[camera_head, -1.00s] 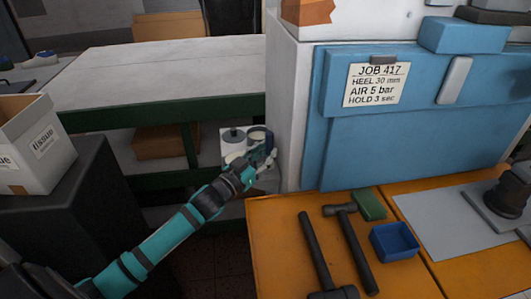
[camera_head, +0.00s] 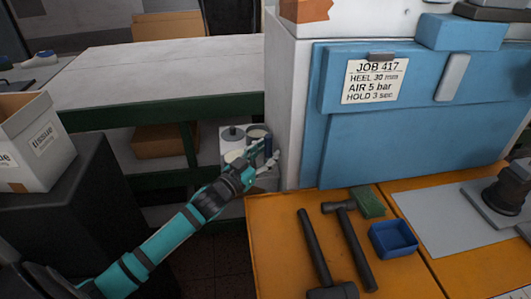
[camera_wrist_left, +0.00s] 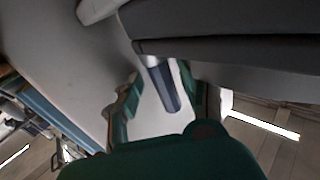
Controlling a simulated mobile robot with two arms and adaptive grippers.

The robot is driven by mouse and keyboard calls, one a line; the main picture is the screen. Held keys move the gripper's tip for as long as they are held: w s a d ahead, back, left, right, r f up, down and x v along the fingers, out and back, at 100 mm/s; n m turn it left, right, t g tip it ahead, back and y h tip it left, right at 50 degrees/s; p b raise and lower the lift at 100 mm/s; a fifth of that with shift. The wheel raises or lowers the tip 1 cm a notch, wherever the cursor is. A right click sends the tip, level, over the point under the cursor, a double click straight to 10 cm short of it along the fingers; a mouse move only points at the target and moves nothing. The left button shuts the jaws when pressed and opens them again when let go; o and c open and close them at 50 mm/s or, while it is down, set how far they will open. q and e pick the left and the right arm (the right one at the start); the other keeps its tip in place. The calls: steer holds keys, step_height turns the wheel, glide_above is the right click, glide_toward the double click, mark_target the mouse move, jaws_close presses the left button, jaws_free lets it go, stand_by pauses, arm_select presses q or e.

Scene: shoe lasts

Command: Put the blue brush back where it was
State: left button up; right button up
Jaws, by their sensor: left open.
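The blue brush (camera_head: 268,146) shows as a short dark blue handle at the tips of my left gripper (camera_head: 266,153), beside the pots on a small white stand. In the left wrist view the blue handle (camera_wrist_left: 164,88), with a grey collar at one end, lies between the two green fingers of the left gripper (camera_wrist_left: 160,92), with gaps at its sides. The left gripper is open. The brush's bristle end is hidden. A grey lidded pot (camera_head: 232,136) and an open pot (camera_head: 257,133) stand just behind the gripper. My right gripper is not in view.
The orange bench (camera_head: 276,250) holds two hammers (camera_head: 355,248), a green block (camera_head: 368,203) and a blue tray (camera_head: 393,239). The blue and white machine (camera_head: 425,140) stands close to the gripper's right. A tissue box (camera_head: 40,145) stands at left.

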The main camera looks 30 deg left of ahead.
arm_select(q)
steer(key=shift+a+f, duration=0.1)
steer(key=shift+f, duration=0.05)
steer(key=v, duration=1.2)
steer(key=shift+r, duration=0.45)
